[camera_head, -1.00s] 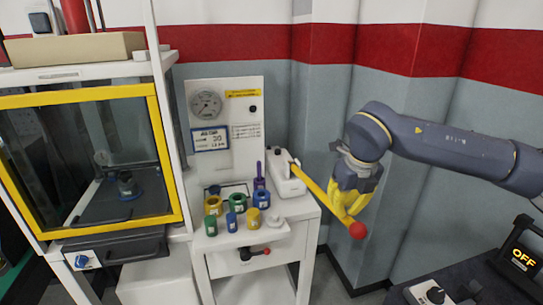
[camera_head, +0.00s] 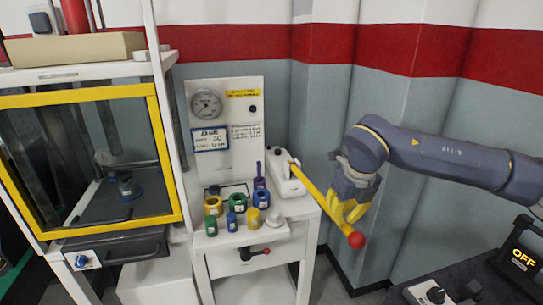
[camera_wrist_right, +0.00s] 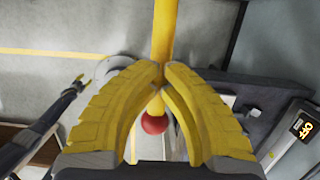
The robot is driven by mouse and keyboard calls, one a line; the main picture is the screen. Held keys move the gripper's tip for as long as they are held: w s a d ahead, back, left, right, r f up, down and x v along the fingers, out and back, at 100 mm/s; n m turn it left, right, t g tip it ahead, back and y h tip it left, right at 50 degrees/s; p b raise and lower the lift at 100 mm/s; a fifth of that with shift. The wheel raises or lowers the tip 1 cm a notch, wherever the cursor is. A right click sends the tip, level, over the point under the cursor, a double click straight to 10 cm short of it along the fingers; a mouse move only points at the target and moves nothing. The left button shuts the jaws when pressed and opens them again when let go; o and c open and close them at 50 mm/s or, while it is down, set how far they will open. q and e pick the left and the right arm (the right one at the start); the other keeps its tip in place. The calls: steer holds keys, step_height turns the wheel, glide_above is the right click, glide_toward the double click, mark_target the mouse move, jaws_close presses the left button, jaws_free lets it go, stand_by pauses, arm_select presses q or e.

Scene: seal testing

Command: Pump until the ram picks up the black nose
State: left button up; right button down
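The yellow pump lever (camera_head: 313,190) slants down from the white pump block (camera_head: 286,178) to a red ball (camera_head: 356,240). My right gripper (camera_head: 348,212) is at the lever's outer part, near the ball. In the right wrist view its yellow fingers (camera_wrist_right: 163,72) meet at their tips over the lever (camera_wrist_right: 162,28), with the ball (camera_wrist_right: 154,124) showing between them. Behind the yellow-framed window (camera_head: 160,150) a dark fitting (camera_head: 128,187) stands on the chamber floor; I cannot tell the black nose or ram clearly.
A panel with a round gauge (camera_head: 207,104) and a display (camera_head: 210,139) stands behind the pump table. Several coloured rings and cylinders, including a yellow ring (camera_head: 213,205), stand on the table. A box reading OFF (camera_head: 523,258) is at right. The floor below the lever is clear.

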step_height(320, 180, down, 11)
steer(key=shift+s, duration=0.25)
stand_by(3.8)
steer(key=shift+d, duration=0.1)
steer(key=r, duration=1.3)
steer(key=shift+w+r, duration=0.25)
steer(key=shift+w, duration=0.05)
steer(key=shift+f, duration=0.1)
